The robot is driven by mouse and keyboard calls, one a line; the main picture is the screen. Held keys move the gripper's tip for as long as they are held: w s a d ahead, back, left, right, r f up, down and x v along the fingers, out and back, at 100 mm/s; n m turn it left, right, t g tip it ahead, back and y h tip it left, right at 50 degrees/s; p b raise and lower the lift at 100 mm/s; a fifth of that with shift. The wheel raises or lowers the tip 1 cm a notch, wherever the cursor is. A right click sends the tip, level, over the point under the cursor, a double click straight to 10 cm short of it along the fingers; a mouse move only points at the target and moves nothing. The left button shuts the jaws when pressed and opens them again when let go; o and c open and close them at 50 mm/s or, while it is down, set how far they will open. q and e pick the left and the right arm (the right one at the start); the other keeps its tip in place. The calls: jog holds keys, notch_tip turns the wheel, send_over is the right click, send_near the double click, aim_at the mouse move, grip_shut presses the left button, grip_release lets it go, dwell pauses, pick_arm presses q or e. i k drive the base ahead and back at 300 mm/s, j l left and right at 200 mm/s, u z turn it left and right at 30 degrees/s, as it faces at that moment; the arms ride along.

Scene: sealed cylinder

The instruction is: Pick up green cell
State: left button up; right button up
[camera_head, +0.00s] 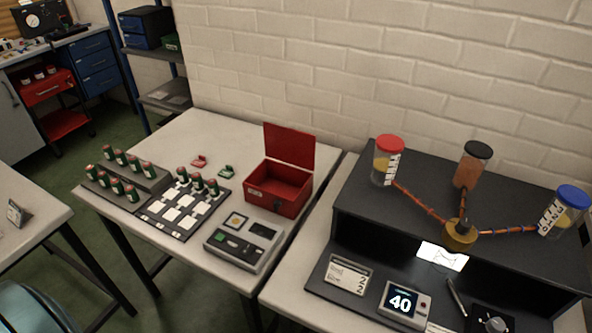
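Several green cells with red caps stand upright on a dark stepped rack (150,178) at the left of the white middle table. Clear ones are a front-row green cell (132,194) and a back-row green cell (149,170). More green cells, such as one at the right end (213,187), stand along the back edge of a dark board (178,232) with white squares. I cannot tell which single cell is meant. Neither of my grippers is in view.
An open red box (278,196) and a grey device (243,243) stand right of the board. A small red item (199,161) and small green item (227,171) lie behind. A black bench (440,220) with capped jars is at right. The table's back left is clear.

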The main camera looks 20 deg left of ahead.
aim_at(102, 176)
jog(key=u, duration=2.05)
jog(key=i+j+u, duration=0.35)
jog(key=i+u, duration=0.35)
jog(key=i, duration=0.2)
